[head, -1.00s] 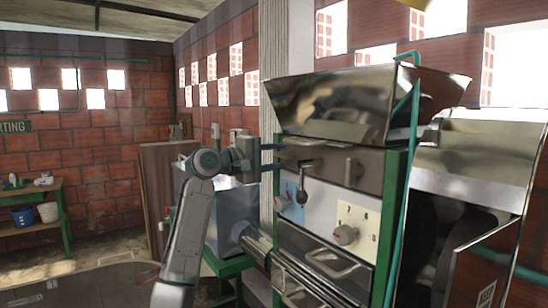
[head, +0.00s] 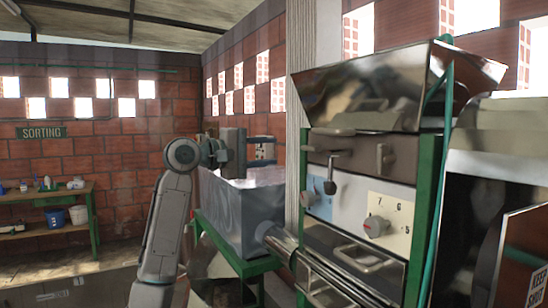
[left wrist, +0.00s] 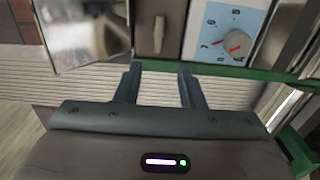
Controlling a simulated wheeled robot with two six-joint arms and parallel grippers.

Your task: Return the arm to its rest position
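My left arm rises from the lower left of the head view and bends at a grey joint. Its gripper (head: 266,151) points right, in front of the wall and the pale pillar. The left wrist view shows the two fingers of this gripper (left wrist: 160,78) apart with nothing between them. The machine's panel lies beyond them there, with a blue dial plate and a grey-red knob (left wrist: 236,42). In the head view the gripper stands left of the machine's dark lever (head: 331,172), apart from it in the picture. My right gripper is in neither view.
The steel hopper (head: 375,88) and green-framed machine fill the right side. A grey tank (head: 240,215) on a green stand sits behind my left arm. A table with buckets (head: 77,215) stands at far left under a SORTING sign (head: 41,132).

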